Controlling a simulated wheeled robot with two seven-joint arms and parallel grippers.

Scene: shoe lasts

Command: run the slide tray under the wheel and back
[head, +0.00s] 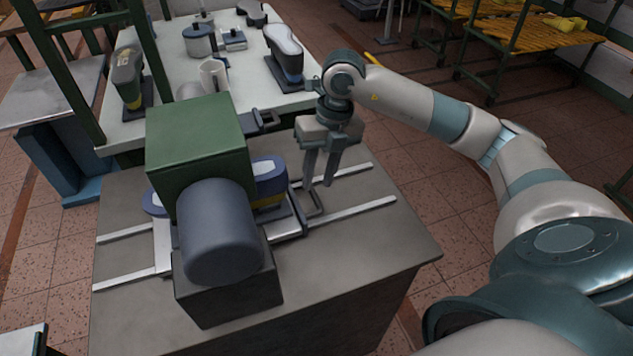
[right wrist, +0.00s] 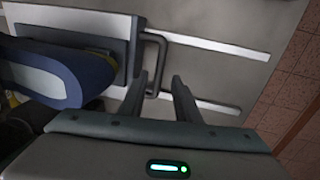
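The slide tray (head: 290,222) lies on two pale rails (head: 365,205) on the grey bench, partly under the green machine housing (head: 197,135). A blue shoe-like piece (head: 268,176) with a yellow band sits on it; it also shows in the right wrist view (right wrist: 50,75). A U-shaped handle (head: 316,203) sticks out of the tray's right side. My right gripper (head: 319,183) is open and points down just above the handle. In the right wrist view the handle (right wrist: 160,62) appears between the two fingers (right wrist: 160,82); contact cannot be told. The wheel is hidden. My left gripper is not in view.
A grey motor cylinder (head: 219,235) on a dark block stands in front of the housing. A white table (head: 255,85) behind holds a mug (head: 213,76), a pot (head: 198,41) and shoe lasts (head: 285,55). The bench's right part is clear beyond the rails.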

